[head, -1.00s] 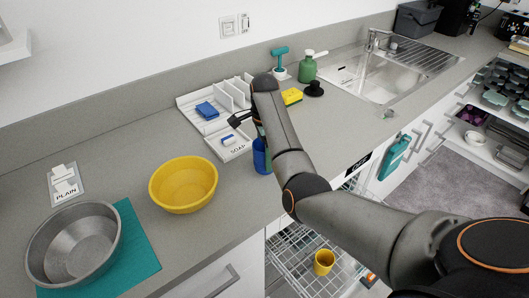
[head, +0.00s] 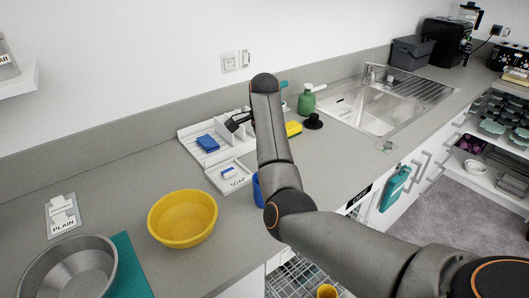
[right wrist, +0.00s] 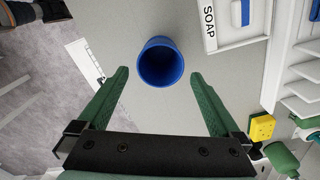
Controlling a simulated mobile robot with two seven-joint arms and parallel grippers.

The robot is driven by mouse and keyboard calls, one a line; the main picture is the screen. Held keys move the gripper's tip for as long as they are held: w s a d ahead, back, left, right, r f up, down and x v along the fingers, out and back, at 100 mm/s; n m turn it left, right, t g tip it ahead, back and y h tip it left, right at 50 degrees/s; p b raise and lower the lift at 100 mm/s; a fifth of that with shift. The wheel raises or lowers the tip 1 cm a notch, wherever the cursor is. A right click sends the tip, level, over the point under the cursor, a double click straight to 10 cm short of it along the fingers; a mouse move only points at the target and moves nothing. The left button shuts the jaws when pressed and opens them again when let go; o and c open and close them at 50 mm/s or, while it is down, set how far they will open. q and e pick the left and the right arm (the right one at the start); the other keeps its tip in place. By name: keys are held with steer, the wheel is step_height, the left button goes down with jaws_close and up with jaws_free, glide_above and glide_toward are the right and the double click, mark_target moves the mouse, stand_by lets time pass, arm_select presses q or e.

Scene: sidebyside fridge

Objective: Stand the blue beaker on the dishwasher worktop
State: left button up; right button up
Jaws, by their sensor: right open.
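The blue beaker (head: 257,188) stands upright on the grey worktop (head: 120,172), just right of the SOAP tray, and my right arm hides most of it in the head view. In the right wrist view the blue beaker (right wrist: 160,66) shows its open, empty-looking mouth. My right gripper (right wrist: 158,74) is open, its green fingers apart with the beaker in line with the gap near their tips. I cannot tell the height between tips and beaker. In the head view the fingers are hidden behind my arm. My left gripper is not in view.
The SOAP tray (head: 238,183) and white divided tray (head: 188,138) lie close by. A yellow bowl (head: 182,222) and metal bowl (head: 62,272) stand left. The sponge (head: 293,128), green bottle (head: 306,103) and sink (head: 365,110) are beyond. A yellow cup (head: 327,291) sits low in the rack.

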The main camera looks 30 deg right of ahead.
steer(key=shift+r, duration=1.85)
